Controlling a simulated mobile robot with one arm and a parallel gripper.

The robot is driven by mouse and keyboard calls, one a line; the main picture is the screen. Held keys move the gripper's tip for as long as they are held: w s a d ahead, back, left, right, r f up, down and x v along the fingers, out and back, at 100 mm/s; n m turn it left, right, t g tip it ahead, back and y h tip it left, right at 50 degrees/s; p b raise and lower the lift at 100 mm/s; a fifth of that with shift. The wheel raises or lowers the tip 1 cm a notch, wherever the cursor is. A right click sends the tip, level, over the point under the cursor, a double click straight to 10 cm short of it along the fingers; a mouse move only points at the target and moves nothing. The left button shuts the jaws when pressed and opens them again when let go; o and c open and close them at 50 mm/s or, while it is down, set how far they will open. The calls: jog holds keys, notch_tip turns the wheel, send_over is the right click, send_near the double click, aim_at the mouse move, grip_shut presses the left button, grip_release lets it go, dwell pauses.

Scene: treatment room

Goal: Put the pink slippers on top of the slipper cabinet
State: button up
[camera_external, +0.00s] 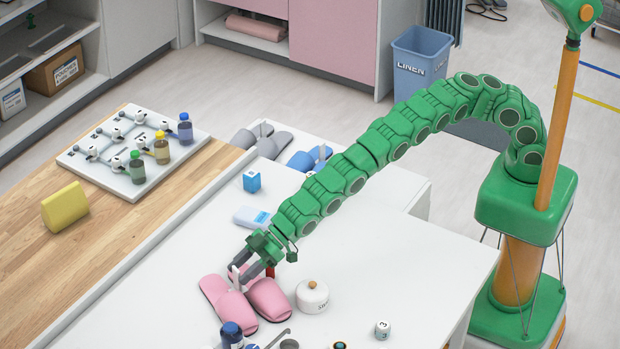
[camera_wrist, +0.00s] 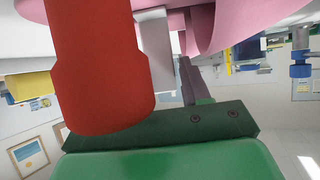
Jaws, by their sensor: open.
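The pair of pink slippers (camera_external: 264,298) lies on the white counter (camera_external: 385,255), toes to the front. A pale upright tab (camera_external: 235,277) stands between them; it also appears in the wrist view (camera_wrist: 153,45). My gripper (camera_external: 238,274) is open, pointing down at the slippers, with its fingers around or beside the tab. In the wrist view one dark finger (camera_wrist: 189,78) shows beside the tab, with pink slipper (camera_wrist: 228,22) beyond; the other is hidden. The low white unit behind the counter, apparently the slipper cabinet (camera_external: 345,147), holds grey slippers (camera_external: 270,143) and blue slippers (camera_external: 303,160).
A red object (camera_wrist: 105,65) fills much of the wrist view. A white lidded jar (camera_external: 312,298) stands right of the slippers; a dark blue bottle (camera_external: 231,334) stands in front. A blue cube (camera_external: 252,181) and a pale blue-white item (camera_external: 252,217) lie behind. The counter's right part is mostly clear.

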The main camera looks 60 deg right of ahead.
jog(key=shift+x, duration=0.85)
jog(key=shift+w+a+f, duration=0.1)
jog(key=shift+a+f, duration=0.1)
jog(key=shift+a, duration=0.1)
jog(key=shift+c, duration=0.5)
grip_shut()
